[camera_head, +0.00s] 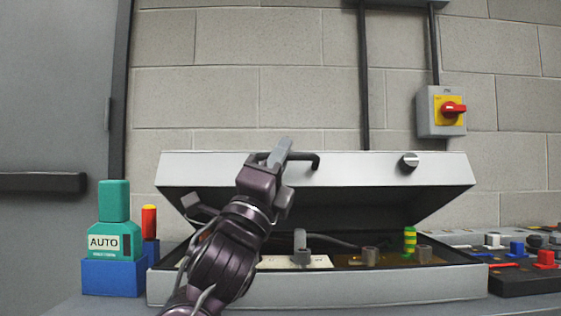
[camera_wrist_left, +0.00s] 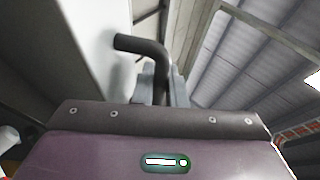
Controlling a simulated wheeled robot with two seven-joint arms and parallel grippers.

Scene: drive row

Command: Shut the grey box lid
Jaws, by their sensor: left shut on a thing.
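The grey box lid (camera_head: 350,170) is tilted partly open above the grey box (camera_head: 330,289), hinged at the back. A dark bar handle (camera_head: 314,163) sticks out of the lid's front face, and a round knob (camera_head: 409,161) sits to its right. My left gripper (camera_head: 283,152) is shut on the handle. In the left wrist view the handle (camera_wrist_left: 147,45) bends down between the grey fingers (camera_wrist_left: 160,85), in front of the pale lid (camera_wrist_left: 85,50). The arm hides part of the box's left interior. My right gripper is in neither view.
Inside the box are a green-and-yellow striped part (camera_head: 409,240), a grey post (camera_head: 300,241) and a cable. A green AUTO device (camera_head: 115,240) in a blue holder (camera_head: 112,279) stands left. A dark tray (camera_head: 525,280) of small parts lies right. A red-handled switch (camera_head: 452,109) is on the wall.

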